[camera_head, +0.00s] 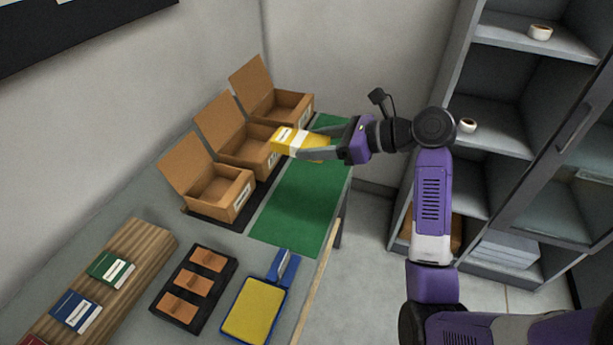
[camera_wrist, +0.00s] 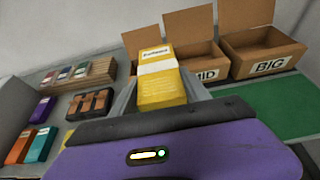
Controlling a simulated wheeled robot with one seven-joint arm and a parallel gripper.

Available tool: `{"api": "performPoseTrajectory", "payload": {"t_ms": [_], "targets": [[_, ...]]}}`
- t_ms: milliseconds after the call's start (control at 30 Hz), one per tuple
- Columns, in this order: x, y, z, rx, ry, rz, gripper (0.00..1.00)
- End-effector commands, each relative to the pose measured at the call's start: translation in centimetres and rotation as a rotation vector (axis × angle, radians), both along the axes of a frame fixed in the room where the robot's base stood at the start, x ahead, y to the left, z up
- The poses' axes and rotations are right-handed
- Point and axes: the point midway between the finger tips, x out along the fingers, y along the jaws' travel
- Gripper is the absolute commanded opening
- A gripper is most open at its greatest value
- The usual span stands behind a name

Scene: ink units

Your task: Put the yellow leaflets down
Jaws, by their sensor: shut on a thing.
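The yellow leaflets (camera_head: 290,141) form a bundle with a white band. My gripper (camera_head: 318,144) is shut on them and holds them above the far part of the green mat (camera_head: 297,205), beside the open boxes. I cannot tell the exact height of the bundle above the mat.
Three open cardboard boxes stand in a row: a near one (camera_head: 241,203), a middle one marked MID (camera_wrist: 216,68) and a far one marked BIG (camera_wrist: 290,56). A wooden rack (camera_head: 128,262), a black tray (camera_head: 223,287) and a blue-yellow item (camera_head: 254,308) lie nearer. The green mat is bare.

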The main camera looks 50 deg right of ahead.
Motion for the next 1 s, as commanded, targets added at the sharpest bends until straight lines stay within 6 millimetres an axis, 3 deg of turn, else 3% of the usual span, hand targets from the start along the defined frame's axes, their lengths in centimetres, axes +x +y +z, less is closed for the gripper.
{"api": "performPoseTrajectory", "payload": {"t_ms": [500,1000], "targets": [[-0.1,0.0,-12.2,0.005,0.003,-0.002,0.01],[0.0,0.0,-17.4,0.004,0.003,-0.002,0.01]]}}
